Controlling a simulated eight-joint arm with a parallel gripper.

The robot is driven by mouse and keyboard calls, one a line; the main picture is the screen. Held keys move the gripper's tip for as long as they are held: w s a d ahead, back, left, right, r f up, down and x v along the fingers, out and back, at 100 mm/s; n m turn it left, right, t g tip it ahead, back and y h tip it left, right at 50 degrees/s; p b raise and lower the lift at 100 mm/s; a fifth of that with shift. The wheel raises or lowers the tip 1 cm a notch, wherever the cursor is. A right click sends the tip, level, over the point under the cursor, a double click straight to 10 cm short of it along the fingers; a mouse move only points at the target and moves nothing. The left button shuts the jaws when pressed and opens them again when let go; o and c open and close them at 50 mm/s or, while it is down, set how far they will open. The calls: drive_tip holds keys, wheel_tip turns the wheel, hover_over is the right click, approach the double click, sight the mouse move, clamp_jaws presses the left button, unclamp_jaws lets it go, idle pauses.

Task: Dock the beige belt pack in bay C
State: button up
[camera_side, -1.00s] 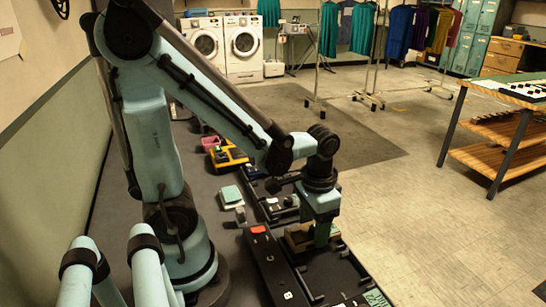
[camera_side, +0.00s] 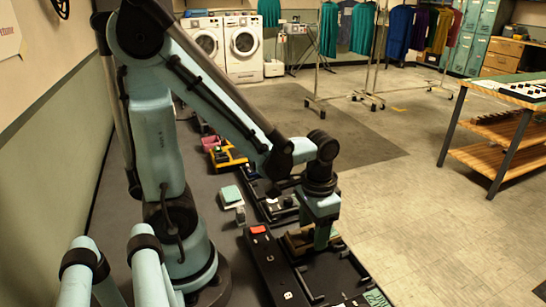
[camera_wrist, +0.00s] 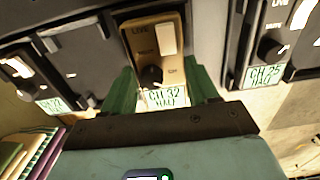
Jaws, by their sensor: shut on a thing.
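The beige belt pack (camera_wrist: 155,42) is between my green fingers in the wrist view, with a dark knob, a pale panel and a label reading CH 32. In the side view the belt pack (camera_side: 298,243) is partly hidden by my gripper (camera_side: 320,238), which points down and is shut on it. The pack is over or in the black dock (camera_side: 268,268), at its far right part. I cannot tell whether it is seated. A bay letter on the dock's near face looks like B; no C is legible.
A red piece (camera_side: 258,229) sits on the dock. A green-topped block (camera_side: 230,195) and yellow tray (camera_side: 228,158) lie further back.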

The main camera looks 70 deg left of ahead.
drive_tip(key=shift+f, duration=0.65)
drive_tip(key=o, duration=1.2)
drive_tip(key=shift+o, duration=0.2)
drive_tip(key=shift+r, duration=0.1)
wheel_tip(320, 180, up, 12)
idle(0.3)
drive_tip(key=t, duration=0.2)
drive_tip(key=w+t, duration=0.1)
drive_tip(key=t, duration=0.1)
drive_tip(key=w+d+t, duration=0.1)
drive_tip(key=t, duration=0.2)
drive_tip(key=shift+w+f, duration=0.2)
drive_tip(key=shift+f, duration=0.15)
